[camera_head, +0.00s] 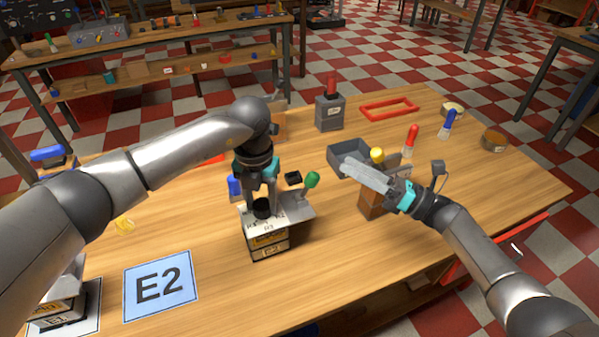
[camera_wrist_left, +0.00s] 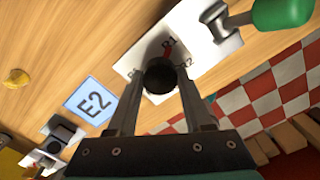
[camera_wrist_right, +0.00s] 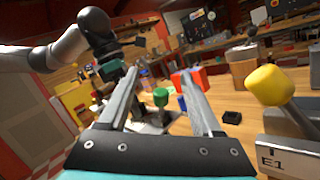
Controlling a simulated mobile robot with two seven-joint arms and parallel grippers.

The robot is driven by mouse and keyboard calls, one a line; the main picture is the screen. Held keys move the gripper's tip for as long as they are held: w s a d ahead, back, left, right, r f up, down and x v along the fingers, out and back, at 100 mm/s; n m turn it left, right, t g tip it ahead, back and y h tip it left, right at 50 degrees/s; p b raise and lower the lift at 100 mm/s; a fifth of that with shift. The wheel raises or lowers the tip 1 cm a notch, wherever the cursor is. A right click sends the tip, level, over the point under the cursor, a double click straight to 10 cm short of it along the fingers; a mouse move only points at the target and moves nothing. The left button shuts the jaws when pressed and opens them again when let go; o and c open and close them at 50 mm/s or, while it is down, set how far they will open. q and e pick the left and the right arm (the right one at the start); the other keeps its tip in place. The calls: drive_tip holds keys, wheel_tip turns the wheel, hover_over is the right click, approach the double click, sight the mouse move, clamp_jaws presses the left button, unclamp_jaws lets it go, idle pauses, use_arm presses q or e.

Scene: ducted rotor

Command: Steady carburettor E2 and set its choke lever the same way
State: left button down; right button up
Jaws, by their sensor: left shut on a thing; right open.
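A boxy carburettor (camera_head: 270,243) with a pale top plate stands in the middle of the table; its front label is too small to read. My left gripper (camera_head: 262,203) is over it, shut on its black knob (camera_wrist_left: 160,76). Its lever has a green knob (camera_head: 312,179) and tilts to the right in the head view. The blue E2 mat (camera_head: 160,285) lies bare to its left. My right gripper (camera_head: 350,168) is open and empty, apart from the green knob, which shows beyond its fingers (camera_wrist_right: 160,97). Carburettor E1 (camera_wrist_right: 290,152), with a yellow-knobbed lever (camera_wrist_right: 268,86), stands beside it.
A grey tray (camera_head: 348,152) and a grey block with a red lever (camera_head: 330,112) stand behind. A red frame (camera_head: 388,108), red and blue handles and round tubs are at the far right. Another unit (camera_head: 58,307) stands at the near left. The front middle is clear.

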sight(307, 187)
drive_tip(key=a+f+n+g, duration=0.1)
drive_tip(key=a, duration=0.3)
drive_tip(key=w+a+f+n+g+h, duration=0.1)
drive_tip(key=a, duration=0.2)
drive_tip(key=w+a+f+n+g, duration=0.1)
drive_tip(key=a+f, duration=0.1)
drive_tip(key=a, duration=0.2)
drive_tip(key=shift+a+n+h, duration=0.3)
clamp_jaws()
idle(0.6)
idle(0.9)
